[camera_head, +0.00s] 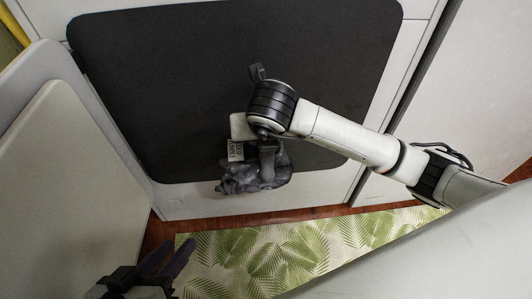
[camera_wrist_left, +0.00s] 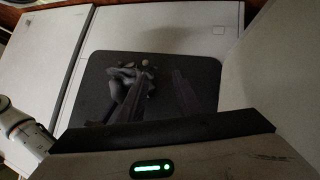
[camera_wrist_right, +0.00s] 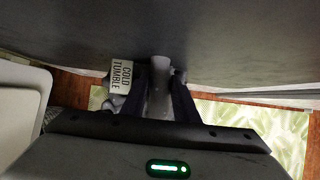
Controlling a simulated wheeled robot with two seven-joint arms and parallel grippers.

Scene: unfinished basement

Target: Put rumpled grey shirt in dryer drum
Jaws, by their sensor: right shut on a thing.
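The rumpled grey shirt (camera_head: 240,181) hangs bunched at the lower edge of the dark dryer opening (camera_head: 160,90). I cannot tell whether any of it is inside. A white tag (camera_head: 235,151) shows on it; in the right wrist view the tag (camera_wrist_right: 121,75) reads "COLD TUMBLE". My right gripper (camera_head: 267,165) comes from above and is shut on the shirt, part of which shows grey between its fingers (camera_wrist_right: 160,90). My left gripper (camera_head: 180,245) is open and empty, low and left, apart from the shirt. The shirt also shows in the left wrist view (camera_wrist_left: 124,76).
The open dryer door (camera_head: 75,165) stands to the left of the opening. A green leaf-patterned mat (camera_head: 270,255) lies on the reddish floor in front. A pale appliance side (camera_head: 480,90) stands at the right. The upper left part of the opening is clear.

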